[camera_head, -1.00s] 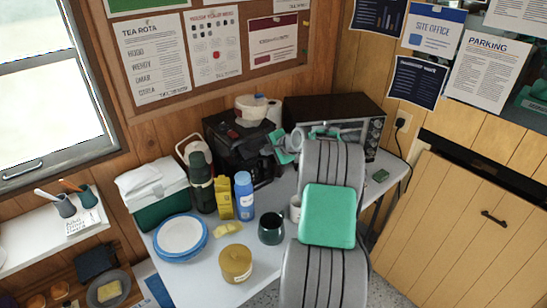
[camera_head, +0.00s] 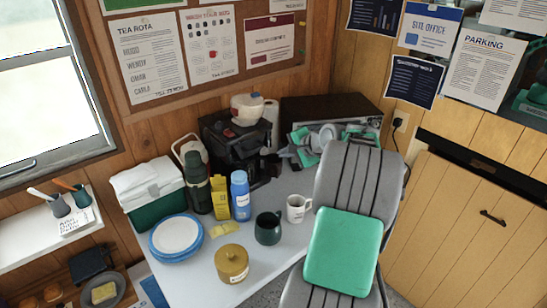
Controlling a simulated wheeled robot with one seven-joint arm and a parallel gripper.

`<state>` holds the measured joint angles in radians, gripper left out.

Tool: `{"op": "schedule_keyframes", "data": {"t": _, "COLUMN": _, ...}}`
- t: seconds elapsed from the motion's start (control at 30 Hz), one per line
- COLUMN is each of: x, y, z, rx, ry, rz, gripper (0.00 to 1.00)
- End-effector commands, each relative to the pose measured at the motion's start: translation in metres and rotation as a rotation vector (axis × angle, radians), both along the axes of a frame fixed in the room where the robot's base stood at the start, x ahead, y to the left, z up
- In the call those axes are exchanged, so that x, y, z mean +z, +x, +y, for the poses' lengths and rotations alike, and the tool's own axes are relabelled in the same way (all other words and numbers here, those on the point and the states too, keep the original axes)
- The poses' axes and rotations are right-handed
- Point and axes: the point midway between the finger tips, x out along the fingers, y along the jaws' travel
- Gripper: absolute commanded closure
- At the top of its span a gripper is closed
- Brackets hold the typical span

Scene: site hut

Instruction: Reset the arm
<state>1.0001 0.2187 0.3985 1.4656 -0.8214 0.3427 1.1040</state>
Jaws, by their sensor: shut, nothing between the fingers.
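My arm, grey with a green panel, rises from the bottom edge right of centre and reaches toward the back of the table. My gripper (camera_head: 290,153), grey and teal, is small and partly hidden behind my arm's own links. It is in front of the black microwave (camera_head: 335,112), to the right of the black coffee machine (camera_head: 238,150). It is shut and I see nothing held in it. Whether it touches anything is hard to tell from this angle.
On the white table (camera_head: 205,272) stand a white mug (camera_head: 297,208), a dark green mug (camera_head: 268,228), a mustard pot (camera_head: 232,263), a blue bottle (camera_head: 240,195), a dark flask (camera_head: 197,182), stacked plates (camera_head: 176,237) and a cool box (camera_head: 155,192). A wooden hatch (camera_head: 463,225) is at right.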

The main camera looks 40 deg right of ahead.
Motion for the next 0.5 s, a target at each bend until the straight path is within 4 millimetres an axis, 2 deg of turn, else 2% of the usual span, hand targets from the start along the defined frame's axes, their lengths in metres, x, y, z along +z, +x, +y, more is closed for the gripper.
{"op": "schedule_keyframes", "data": {"t": 0.2, "x": 0.005, "y": -0.006, "z": 0.001, "rx": 0.025, "ry": -0.028, "rz": 0.001, "gripper": 1.0}}
{"op": "schedule_keyframes", "data": {"t": 0.27, "x": 0.003, "y": -0.007, "z": 0.003, "rx": 0.08, "ry": -0.09, "rz": 0.006, "gripper": 1.0}}
{"op": "schedule_keyframes", "data": {"t": 0.33, "x": -0.009, "y": -0.016, "z": 0.003, "rx": 0.193, "ry": -0.213, "rz": 0.056, "gripper": 1.0}}
{"op": "schedule_keyframes", "data": {"t": 0.37, "x": -0.02, "y": -0.025, "z": -0.002, "rx": 0.241, "ry": -0.274, "rz": 0.103, "gripper": 1.0}}
{"op": "schedule_keyframes", "data": {"t": 0.4, "x": -0.049, "y": -0.045, "z": 0.0, "rx": 0.305, "ry": -0.314, "rz": 0.186, "gripper": 1.0}}
{"op": "schedule_keyframes", "data": {"t": 0.5, "x": -0.105, "y": -0.094, "z": 0.012, "rx": 0.422, "ry": -0.332, "rz": 0.353, "gripper": 1.0}}
